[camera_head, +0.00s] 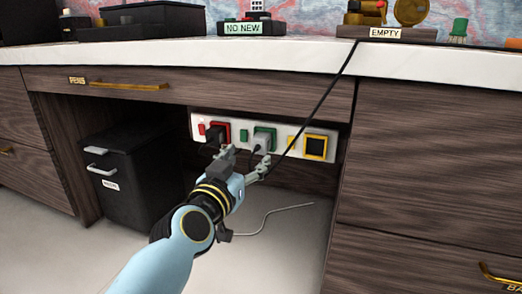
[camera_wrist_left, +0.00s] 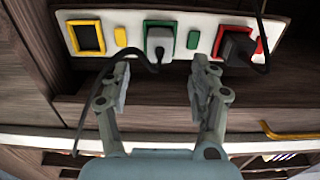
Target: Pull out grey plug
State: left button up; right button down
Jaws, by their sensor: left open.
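The grey plug (camera_head: 262,142) sits in the green socket (camera_head: 271,133) in the middle of a white socket strip under the desk. In the left wrist view the grey plug (camera_wrist_left: 159,42) is ahead, between the lines of my two fingers. My left gripper (camera_head: 246,161) is open and empty, just short of the plug; its fingers (camera_wrist_left: 160,68) are spread and do not appear to touch it. A dark cord passes by the finger at the left in the wrist view. My right gripper is not in view.
A black plug (camera_head: 216,135) sits in the red socket beside it. The yellow socket (camera_head: 316,146) is empty. A black cable (camera_head: 322,98) hangs from the desktop across the strip. A black bin (camera_head: 131,180) stands at left, and drawers (camera_head: 430,170) flank the right.

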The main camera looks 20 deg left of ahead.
aim_at(258, 147)
pick_arm(q)
jog(key=shift+w, duration=0.1)
jog(key=shift+w+r+p, duration=0.15)
jog(key=shift+w+p, duration=0.15)
jog(key=shift+w, duration=0.25)
jog(key=w+p, duration=0.1)
jog(key=w, duration=0.5)
jog(key=shift+w+d, duration=0.15)
jog(key=shift+w, duration=0.1)
jog(key=shift+w+f, duration=0.2)
jog(key=shift+w, duration=0.4)
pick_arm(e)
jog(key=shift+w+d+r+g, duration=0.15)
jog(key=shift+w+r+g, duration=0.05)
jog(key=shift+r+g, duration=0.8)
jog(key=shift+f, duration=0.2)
pick_arm(q)
jog(key=c, duration=1.2)
jog(key=o, duration=1.5)
